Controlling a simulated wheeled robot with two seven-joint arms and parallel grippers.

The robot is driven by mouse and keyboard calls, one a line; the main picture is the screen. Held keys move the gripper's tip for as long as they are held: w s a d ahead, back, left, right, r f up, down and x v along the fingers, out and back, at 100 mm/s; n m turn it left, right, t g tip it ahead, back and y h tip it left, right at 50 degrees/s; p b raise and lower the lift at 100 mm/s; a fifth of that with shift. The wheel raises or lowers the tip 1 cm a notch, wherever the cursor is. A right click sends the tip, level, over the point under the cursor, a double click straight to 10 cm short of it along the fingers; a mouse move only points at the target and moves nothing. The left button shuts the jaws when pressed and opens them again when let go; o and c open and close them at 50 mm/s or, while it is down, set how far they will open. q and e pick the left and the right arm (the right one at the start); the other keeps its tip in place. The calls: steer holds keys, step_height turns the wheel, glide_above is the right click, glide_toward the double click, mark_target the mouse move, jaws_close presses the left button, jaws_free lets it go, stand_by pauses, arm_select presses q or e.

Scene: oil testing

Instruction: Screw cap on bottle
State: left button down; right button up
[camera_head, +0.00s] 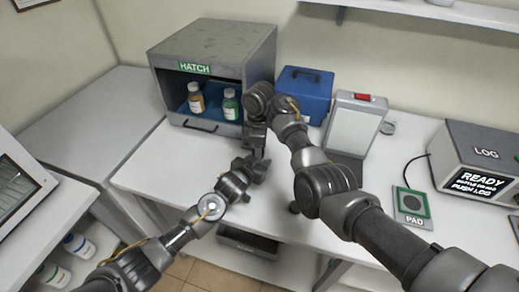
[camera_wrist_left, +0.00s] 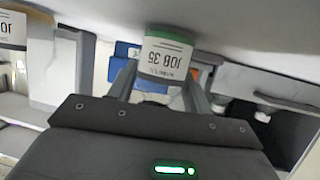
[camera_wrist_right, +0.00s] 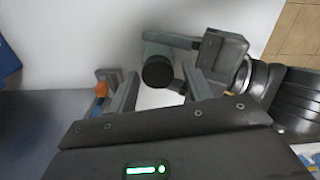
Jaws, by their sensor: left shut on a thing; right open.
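My left gripper (camera_head: 258,168) is shut on a bottle (camera_wrist_left: 165,58), held over the white table. In the left wrist view its white label reads JOB 35 upside down, with a green band at the picture's upper edge. In the head view the arms hide this bottle. My right gripper (camera_head: 256,150) is open just beyond the left one. In the right wrist view a dark round top (camera_wrist_right: 158,72) shows beyond and between my right fingers, beside the left gripper's fingers. I cannot tell whether it is a cap or an open mouth. No separate loose cap is distinguishable.
The grey hatch box (camera_head: 215,45) holds an orange bottle (camera_head: 196,98) and a green bottle (camera_head: 230,104). A blue case (camera_head: 303,90), a grey device (camera_head: 354,122), a pad (camera_head: 411,204) and a log box (camera_head: 478,155) stand to the right. The table's front left is clear.

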steer(key=shift+a+r, duration=0.2)
steer(key=shift+r, duration=1.6)
steer(key=shift+c, duration=0.4)
steer(key=shift+d+r+n, duration=0.1)
steer(key=shift+r+n, duration=0.2)
steer(key=shift+n, duration=0.7)
steer(key=n, duration=0.2)
steer(key=r+n, duration=0.1)
steer(key=n, duration=0.1)
steer(key=shift+w+r, duration=0.1)
steer(key=shift+r, duration=0.1)
steer(key=n, duration=0.2)
steer(key=r+n, duration=0.1)
steer(key=n, duration=0.2)
steer(key=shift+r, duration=0.2)
steer(key=shift+f, duration=0.15)
steer(key=shift+f, duration=3.9)
